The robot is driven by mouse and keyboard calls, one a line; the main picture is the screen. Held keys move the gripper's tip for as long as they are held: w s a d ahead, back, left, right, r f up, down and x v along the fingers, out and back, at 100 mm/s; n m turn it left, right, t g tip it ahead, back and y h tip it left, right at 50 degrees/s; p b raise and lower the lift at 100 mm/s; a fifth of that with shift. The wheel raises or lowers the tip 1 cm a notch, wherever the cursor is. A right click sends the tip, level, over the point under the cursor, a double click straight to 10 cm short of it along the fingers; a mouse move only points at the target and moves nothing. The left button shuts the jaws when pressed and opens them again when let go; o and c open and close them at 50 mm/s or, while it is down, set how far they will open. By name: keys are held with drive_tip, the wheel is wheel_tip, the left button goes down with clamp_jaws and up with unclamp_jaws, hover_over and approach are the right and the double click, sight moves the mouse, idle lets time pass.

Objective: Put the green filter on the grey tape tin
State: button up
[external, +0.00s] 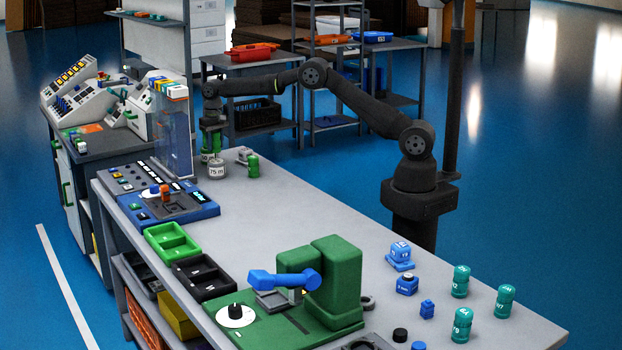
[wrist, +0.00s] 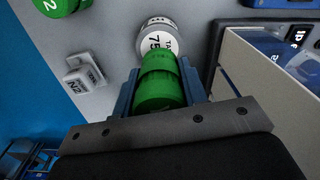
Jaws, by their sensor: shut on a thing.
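My gripper (external: 211,148) is at the far left end of the long grey table, pointing down. In the wrist view its blue fingers (wrist: 158,98) are shut on a green filter (wrist: 160,82). The grey tape tin (wrist: 157,40), marked 75, stands just beyond the held filter in the wrist view, and the filter overlaps its near edge. I cannot tell whether filter and tin touch.
Another green filter (external: 253,167) stands right of the tin; it also shows in the wrist view (wrist: 60,5). A small pale block (wrist: 86,77) lies near them. A clear upright panel (external: 174,140) and a blue control panel (external: 160,195) stand left. The table middle is clear.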

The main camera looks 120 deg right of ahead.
sight(216, 151)
drive_tip(key=shift+f, duration=1.8)
drive_tip(key=shift+f, duration=0.1)
drive_tip(key=o, duration=1)
drive_tip(key=shift+f, duration=0.1)
wheel_tip(216, 151, up, 12)
drive_tip(key=shift+r, duration=0.2)
drive_tip(key=shift+f, duration=0.1)
